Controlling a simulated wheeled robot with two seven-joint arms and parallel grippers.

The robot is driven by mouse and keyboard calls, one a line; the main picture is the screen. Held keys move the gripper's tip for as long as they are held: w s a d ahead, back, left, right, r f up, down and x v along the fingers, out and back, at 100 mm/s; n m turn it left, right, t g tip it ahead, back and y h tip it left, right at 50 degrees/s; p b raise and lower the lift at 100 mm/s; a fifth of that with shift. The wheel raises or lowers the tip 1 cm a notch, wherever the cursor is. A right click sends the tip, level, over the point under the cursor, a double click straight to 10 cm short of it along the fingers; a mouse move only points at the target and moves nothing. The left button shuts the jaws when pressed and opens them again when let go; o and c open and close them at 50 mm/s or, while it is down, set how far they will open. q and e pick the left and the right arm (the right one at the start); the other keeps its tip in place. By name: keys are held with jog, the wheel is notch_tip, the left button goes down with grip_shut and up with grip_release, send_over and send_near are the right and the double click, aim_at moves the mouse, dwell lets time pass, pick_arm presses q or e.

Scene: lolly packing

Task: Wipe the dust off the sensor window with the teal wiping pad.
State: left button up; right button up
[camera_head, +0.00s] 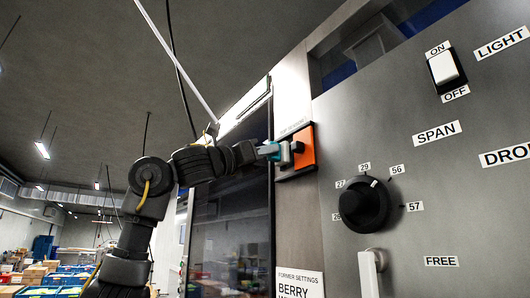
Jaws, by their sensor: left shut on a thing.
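My left gripper (287,152) reaches in from the left and is shut, its tips in front of an orange plate on the machine's front. A teal piece (269,150), which looks like the wiping pad, shows at the gripper; its shape is mostly hidden by the fingers. The orange plate (308,148) has a dark edge and a small label above it, too small to read. I cannot tell whether the pad touches the plate. No sensor window can be made out for sure, and no dust is visible. My right gripper is not in view.
The grey machine panel (430,190) fills the right side. It carries a black dial (362,205), a white light switch (443,67) and a white handle (370,273). A dark glass door (230,235) stands left of it. Blue crates (70,278) lie far back left.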

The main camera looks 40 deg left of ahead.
aim_at(274, 161)
pick_arm(q)
jog(key=shift+w+f+b, duration=0.1)
jog(key=shift+f+b, duration=0.65)
jog(key=shift+f, duration=0.75)
jog(key=shift+w+a+r+p, duration=0.1)
jog(key=shift+a+r+p, duration=0.45)
jog(key=shift+r+p, duration=0.45)
jog(key=shift+d+f, duration=0.1)
